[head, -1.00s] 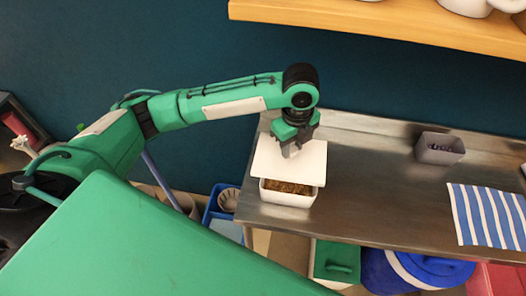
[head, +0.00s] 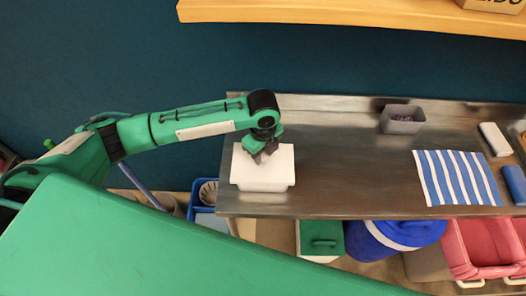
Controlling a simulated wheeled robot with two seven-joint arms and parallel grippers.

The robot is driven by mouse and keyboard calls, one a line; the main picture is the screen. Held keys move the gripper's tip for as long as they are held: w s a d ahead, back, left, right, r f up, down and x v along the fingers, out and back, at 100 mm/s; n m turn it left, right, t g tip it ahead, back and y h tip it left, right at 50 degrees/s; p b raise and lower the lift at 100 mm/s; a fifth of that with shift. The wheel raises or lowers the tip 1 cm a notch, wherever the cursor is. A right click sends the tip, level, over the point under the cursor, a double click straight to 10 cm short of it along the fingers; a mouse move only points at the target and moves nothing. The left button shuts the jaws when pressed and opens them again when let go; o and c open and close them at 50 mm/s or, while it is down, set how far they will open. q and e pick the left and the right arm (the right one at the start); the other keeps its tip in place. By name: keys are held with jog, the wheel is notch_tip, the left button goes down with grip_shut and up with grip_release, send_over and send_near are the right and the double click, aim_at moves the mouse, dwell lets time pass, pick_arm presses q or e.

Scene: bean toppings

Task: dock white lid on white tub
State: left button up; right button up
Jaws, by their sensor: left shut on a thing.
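The white lid (head: 279,172) lies over the white tub (head: 264,187) at the left end of the steel counter. The lid covers the tub's opening, so the brown contents are hidden. The lid looks level with the rim, but I cannot tell whether it is fully seated. My left gripper (head: 262,156) points down over the lid's middle and is shut on the lid. Its fingertips are partly hidden by the gripper body. My right gripper is not in view.
The steel counter (head: 340,180) is clear just right of the tub. A grey container (head: 402,119) stands at the back, and a blue-striped cloth (head: 458,178) lies at the right. A wooden shelf (head: 350,17) hangs above. Bins, including a blue one (head: 385,240), stand below the counter.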

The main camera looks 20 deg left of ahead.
aim_at(263, 156)
pick_arm(q)
jog(key=shift+f, duration=0.25)
jog(key=o, duration=1.1)
jog(key=shift+c, duration=0.2)
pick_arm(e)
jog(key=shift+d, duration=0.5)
pick_arm(q)
notch_tip(263, 156, up, 13)
jog(key=b, duration=0.4)
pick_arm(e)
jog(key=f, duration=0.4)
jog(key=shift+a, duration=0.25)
pick_arm(q)
jog(key=shift+d+f, duration=0.1)
jog(key=shift+f, duration=0.05)
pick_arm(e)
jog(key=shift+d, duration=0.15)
